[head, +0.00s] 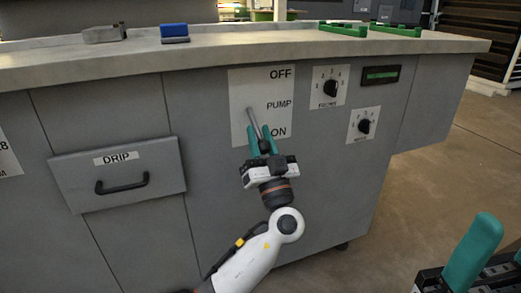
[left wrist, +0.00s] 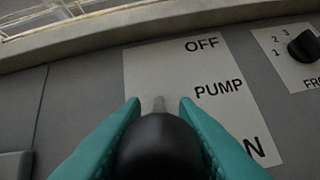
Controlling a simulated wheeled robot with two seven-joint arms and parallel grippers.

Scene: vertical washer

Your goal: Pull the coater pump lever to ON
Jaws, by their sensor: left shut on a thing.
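The pump lever (head: 254,122) is a grey rod on a white label plate (head: 240,90) marked OFF at the top, PUMP in the middle and ON at the bottom. My left gripper (head: 262,136) is shut on the lever's black knob, just in front of the ON lettering. In the left wrist view the black knob (left wrist: 158,148) sits between the two teal fingers, with the grey rod (left wrist: 160,104) beyond it. The fingers hide part of the word ON there. My right gripper shows only in part at the lower right, with a teal finger (head: 474,254).
The grey cabinet has a DRIP drawer (head: 117,176) on the left. Two black dials (head: 331,88) (head: 364,126) and a green display (head: 381,75) are right of the plate. A blue block (head: 174,32) and green pieces lie on the countertop (head: 250,43).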

